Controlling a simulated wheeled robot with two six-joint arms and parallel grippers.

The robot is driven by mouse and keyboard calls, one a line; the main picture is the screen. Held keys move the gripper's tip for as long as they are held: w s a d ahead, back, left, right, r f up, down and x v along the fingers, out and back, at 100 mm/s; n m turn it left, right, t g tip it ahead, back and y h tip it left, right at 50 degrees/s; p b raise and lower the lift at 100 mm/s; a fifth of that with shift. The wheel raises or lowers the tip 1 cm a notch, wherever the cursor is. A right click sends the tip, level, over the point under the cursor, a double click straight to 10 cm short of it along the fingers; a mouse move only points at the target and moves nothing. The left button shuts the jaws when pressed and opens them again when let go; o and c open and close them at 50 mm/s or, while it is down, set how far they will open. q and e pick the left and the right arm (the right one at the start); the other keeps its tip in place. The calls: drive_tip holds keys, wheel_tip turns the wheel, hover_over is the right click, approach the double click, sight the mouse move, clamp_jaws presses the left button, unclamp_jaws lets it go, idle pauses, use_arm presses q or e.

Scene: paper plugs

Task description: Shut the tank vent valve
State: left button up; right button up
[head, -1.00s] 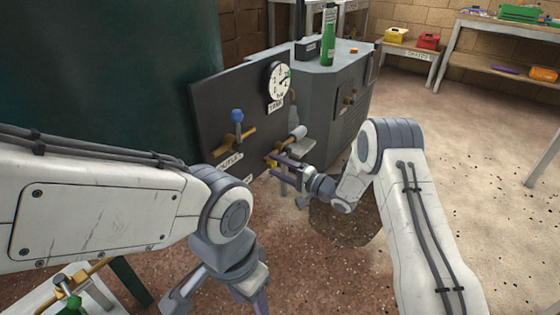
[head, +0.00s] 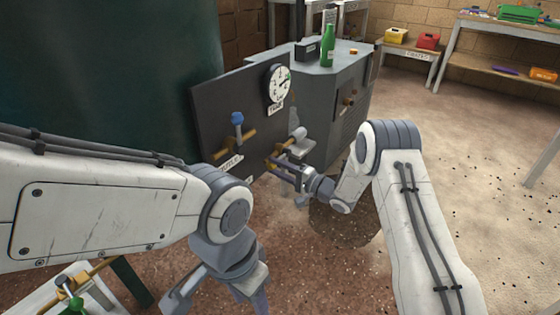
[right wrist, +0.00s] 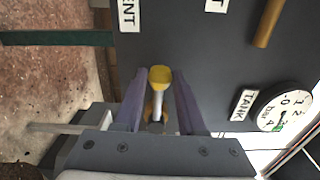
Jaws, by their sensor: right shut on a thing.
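The vent valve has a yellow-tipped handle on a pale stem, seen in the right wrist view (right wrist: 160,77) between my fingers. The VENT label (right wrist: 128,14) is on the dark panel beside it, partly cut off. My right gripper (head: 272,168) is at the panel's lower right edge and is shut on the vent valve handle. In the head view the fingers hide most of that valve. My left gripper (head: 218,295) hangs low at the front, its fingers apart and empty, partly cut off by the lower edge.
The dark panel (head: 208,105) also carries a blue-handled outlet valve (head: 237,118) and a round tank gauge (head: 279,84). A grey cabinet (head: 325,85) with a green bottle (head: 328,46) stands behind.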

wheel_tip(320, 180, up, 2)
drive_tip(key=m+p, duration=0.2)
drive_tip(key=p, duration=0.1)
drive_tip(key=shift+w+d+m, duration=0.1)
drive_tip(key=shift+w+m, duration=0.05)
drive_tip(key=shift+m, duration=0.15)
drive_tip(key=m+p, duration=0.1)
drive_tip(key=r+m+p, duration=0.2)
drive_tip(key=p, duration=0.1)
drive_tip(key=shift+w+d+r, duration=0.1)
drive_tip(key=shift+w+d, duration=0.15)
drive_tip(key=shift+w, duration=0.1)
